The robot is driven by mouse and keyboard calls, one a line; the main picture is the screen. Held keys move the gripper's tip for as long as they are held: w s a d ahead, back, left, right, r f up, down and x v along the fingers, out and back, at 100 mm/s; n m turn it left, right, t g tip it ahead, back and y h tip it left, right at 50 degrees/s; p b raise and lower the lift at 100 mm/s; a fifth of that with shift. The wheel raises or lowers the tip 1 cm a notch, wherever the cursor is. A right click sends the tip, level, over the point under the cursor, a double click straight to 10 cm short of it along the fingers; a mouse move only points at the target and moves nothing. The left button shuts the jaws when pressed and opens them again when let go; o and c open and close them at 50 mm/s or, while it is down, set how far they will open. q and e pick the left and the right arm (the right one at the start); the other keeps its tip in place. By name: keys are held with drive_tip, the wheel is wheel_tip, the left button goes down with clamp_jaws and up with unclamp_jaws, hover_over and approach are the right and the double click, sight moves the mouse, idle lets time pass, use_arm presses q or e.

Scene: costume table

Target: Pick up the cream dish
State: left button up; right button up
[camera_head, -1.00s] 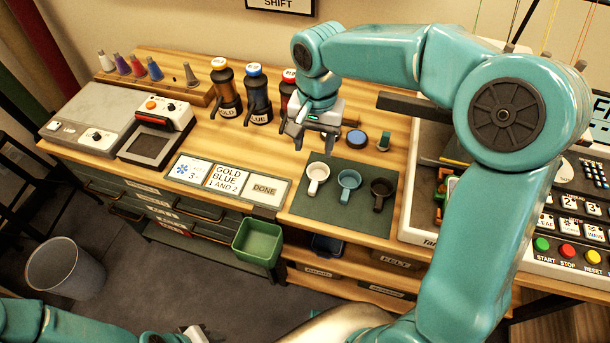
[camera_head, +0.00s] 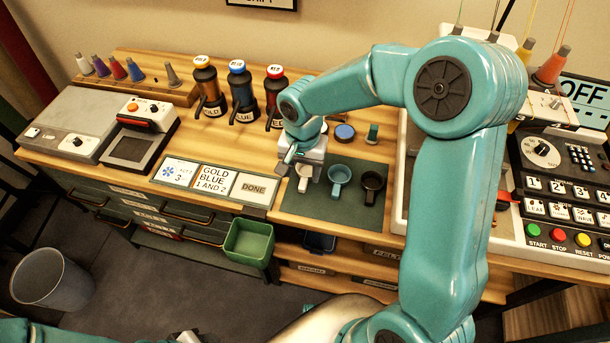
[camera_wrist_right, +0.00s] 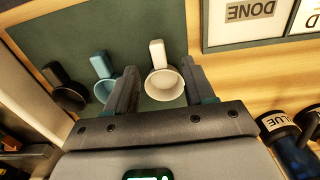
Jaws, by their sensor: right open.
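The cream dish (camera_head: 304,172), a small cup shape with a handle, sits on the dark green mat (camera_head: 325,208), left of a blue dish (camera_head: 339,175) and a dark brown dish (camera_head: 371,183). My right gripper (camera_head: 300,170) is directly over the cream dish and partly hides it. In the right wrist view the cream dish (camera_wrist_right: 164,85) shows between the two open fingers of the gripper (camera_wrist_right: 160,85), with its handle pointing away from the palm. Whether the fingers touch it, I cannot tell. My left gripper (camera_head: 188,337) shows only as a small piece at the bottom edge.
Gold, blue and red bottles (camera_head: 241,92) stand behind and left of the mat. A row of cards (camera_head: 213,182) lies left of it. A round blue-topped item (camera_head: 344,132) is behind. A white-edged tray (camera_head: 401,190) and control panel are at right.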

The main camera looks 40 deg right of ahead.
sight(304, 180)
drive_tip(key=shift+d+f, duration=0.15)
drive_tip(key=shift+f, duration=1.4)
clamp_jaws()
drive_tip(key=shift+r, duration=0.15)
